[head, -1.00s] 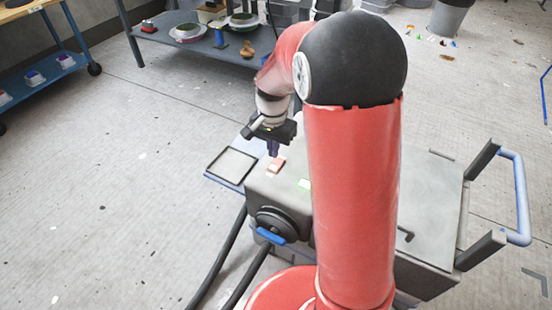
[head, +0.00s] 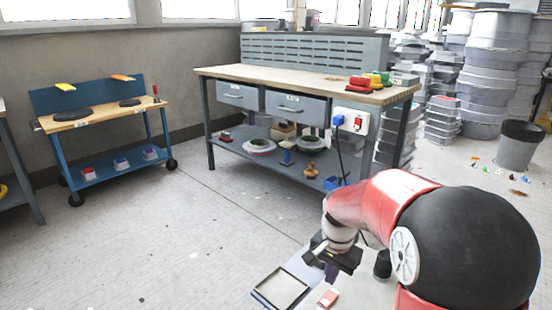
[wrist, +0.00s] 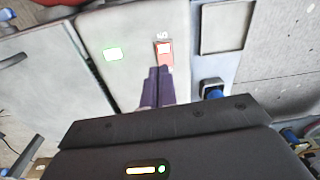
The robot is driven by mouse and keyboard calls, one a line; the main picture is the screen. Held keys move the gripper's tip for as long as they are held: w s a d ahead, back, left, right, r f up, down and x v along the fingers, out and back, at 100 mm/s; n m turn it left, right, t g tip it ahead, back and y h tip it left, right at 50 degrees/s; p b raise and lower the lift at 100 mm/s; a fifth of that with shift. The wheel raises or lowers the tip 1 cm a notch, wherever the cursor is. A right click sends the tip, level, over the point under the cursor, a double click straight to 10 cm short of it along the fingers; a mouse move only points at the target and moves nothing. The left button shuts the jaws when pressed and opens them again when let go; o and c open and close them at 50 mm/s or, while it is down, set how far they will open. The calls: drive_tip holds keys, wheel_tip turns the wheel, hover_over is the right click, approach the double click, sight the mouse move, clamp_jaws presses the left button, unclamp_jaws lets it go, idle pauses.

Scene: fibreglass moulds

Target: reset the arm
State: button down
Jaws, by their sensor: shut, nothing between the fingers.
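My red arm with a black joint cover fills the lower right of the head view. My gripper (head: 331,275) hangs from its end, pointing down above my own base, beside a black-rimmed tray (head: 281,288). In the wrist view my gripper (wrist: 158,72) shows two dark purple fingers together, with nothing between them. Their tips appear close to a red switch-like block (wrist: 164,52) on the grey surface; I cannot tell whether they touch it.
A workbench (head: 300,82) with drawers and a loaded lower shelf stands ahead. A blue trolley (head: 105,115) stands at the left. Stacked grey moulds (head: 495,75) and a grey bin (head: 518,145) are at the right. The floor (head: 170,235) at front left is clear.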

drive_tip(key=s+r+n+t, duration=0.2)
drive_tip(key=s+r+n, duration=0.2)
drive_tip(key=s, duration=0.6)
drive_tip(key=s+r+n+t, duration=0.3)
drive_tip(key=s+r, duration=0.4)
drive_tip(key=s, duration=0.3)
drive_tip(key=shift+s+r+n, duration=0.15)
drive_tip(key=shift+s+n, duration=0.25)
drive_tip(key=shift+n, duration=0.2)
